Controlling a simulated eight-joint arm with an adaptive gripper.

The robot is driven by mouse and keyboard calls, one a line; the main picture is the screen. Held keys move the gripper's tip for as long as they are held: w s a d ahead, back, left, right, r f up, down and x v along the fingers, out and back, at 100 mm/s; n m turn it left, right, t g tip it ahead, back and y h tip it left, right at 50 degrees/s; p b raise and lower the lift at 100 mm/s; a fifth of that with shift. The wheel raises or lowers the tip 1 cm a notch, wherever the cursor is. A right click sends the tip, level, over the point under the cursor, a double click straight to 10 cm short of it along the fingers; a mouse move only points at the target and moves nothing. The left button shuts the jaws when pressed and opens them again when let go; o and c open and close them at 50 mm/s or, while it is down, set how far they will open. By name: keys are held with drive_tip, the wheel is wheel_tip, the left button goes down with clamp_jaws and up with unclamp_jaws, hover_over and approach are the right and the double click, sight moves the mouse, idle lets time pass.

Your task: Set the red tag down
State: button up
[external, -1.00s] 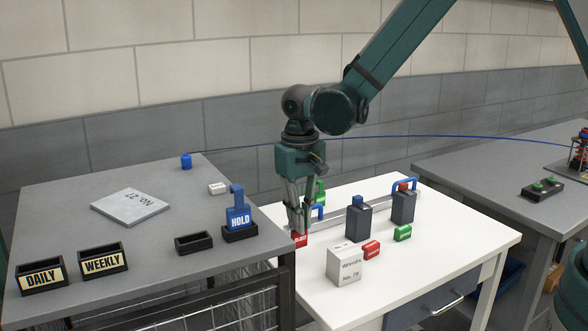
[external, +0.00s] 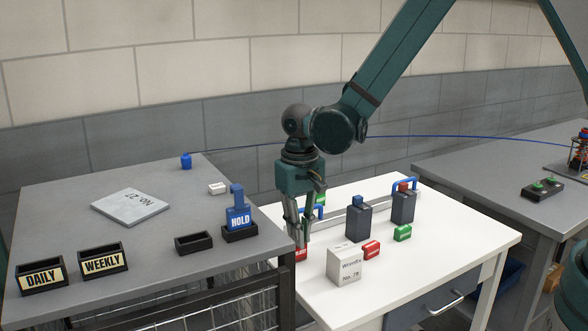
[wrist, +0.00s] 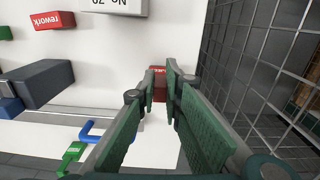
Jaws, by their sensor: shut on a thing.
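A small red tag (external: 301,255) is at the left edge of the white table. My gripper (external: 300,243) points down and is shut on it, with the tag low at the fingertips. In the wrist view the red tag (wrist: 159,90) shows between the fingertips of my gripper (wrist: 160,79), partly hidden by them. I cannot tell whether it touches the tabletop. Another red tag (external: 371,248), which reads "rework" in the wrist view (wrist: 52,20), lies farther right on the table.
A white block marked No. 79 (external: 344,266) stands right of my gripper. Dark blocks (external: 358,220) and a green tag (external: 402,232) are farther right. The grey bench (external: 150,235) with the HOLD holder (external: 239,218) adjoins at left. The white table's front right is clear.

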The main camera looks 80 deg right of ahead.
drive_tip(key=shift+f, duration=0.2)
drive_tip(key=o, duration=0.7)
drive_tip(key=shift+o, duration=0.2)
drive_tip(key=shift+r, duration=0.3)
wheel_tip(320, 180, up, 12)
drive_tip(key=shift+b, duration=0.35)
drive_tip(key=shift+a, duration=0.1)
idle(0.6)
